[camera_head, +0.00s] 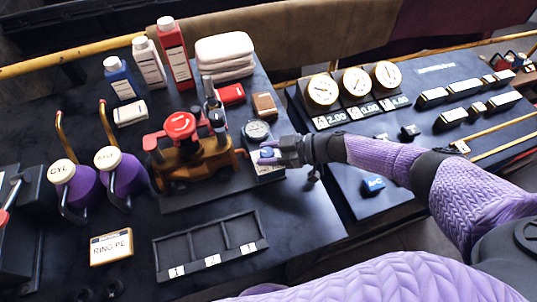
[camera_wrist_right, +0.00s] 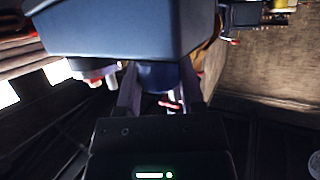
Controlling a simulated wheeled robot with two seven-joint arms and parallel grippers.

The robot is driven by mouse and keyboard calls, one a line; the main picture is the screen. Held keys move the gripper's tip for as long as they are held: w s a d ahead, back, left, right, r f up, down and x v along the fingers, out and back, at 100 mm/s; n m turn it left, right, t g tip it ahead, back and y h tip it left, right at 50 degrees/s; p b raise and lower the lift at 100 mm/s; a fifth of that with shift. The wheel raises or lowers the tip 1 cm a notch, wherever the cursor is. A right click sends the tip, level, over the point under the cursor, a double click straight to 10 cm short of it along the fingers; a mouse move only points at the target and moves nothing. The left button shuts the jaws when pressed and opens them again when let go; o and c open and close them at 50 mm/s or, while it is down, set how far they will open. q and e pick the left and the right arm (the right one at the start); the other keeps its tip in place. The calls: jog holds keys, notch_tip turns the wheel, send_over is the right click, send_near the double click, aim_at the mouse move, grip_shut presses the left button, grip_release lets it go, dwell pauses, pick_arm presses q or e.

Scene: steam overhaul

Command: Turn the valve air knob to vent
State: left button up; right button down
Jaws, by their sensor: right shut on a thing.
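My right gripper (camera_head: 272,154) reaches in from the right, beside the brown machine with the red round top (camera_head: 180,124). It is just below a small round gauge (camera_head: 256,130) and above a white label plate (camera_head: 268,170). In the right wrist view, its fingers (camera_wrist_right: 158,95) are closed on a dark blue knob-like part (camera_wrist_right: 158,76) under a large blue block (camera_wrist_right: 125,28). I take this part to be the valve air knob; the gripper hides most of it in the head view. Its setting cannot be read. My left gripper is not in view.
Several bottles (camera_head: 172,50) and folded white cloths (camera_head: 225,54) stand at the back. Two purple cans (camera_head: 78,185) are at left. An empty black divided tray (camera_head: 175,262) lies in front. A panel with dials (camera_head: 357,82) stands at right.

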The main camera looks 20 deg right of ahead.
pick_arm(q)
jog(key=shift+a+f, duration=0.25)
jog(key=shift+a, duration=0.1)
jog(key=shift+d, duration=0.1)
pick_arm(e)
jog(key=shift+c, duration=1.4)
grip_release()
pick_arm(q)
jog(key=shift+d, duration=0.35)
pick_arm(e)
jog(key=shift+o, duration=0.4)
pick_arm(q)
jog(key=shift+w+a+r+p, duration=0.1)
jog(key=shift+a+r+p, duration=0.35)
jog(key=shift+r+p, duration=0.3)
pick_arm(e)
jog(key=v, duration=0.9)
jog(key=shift+d, duration=0.45)
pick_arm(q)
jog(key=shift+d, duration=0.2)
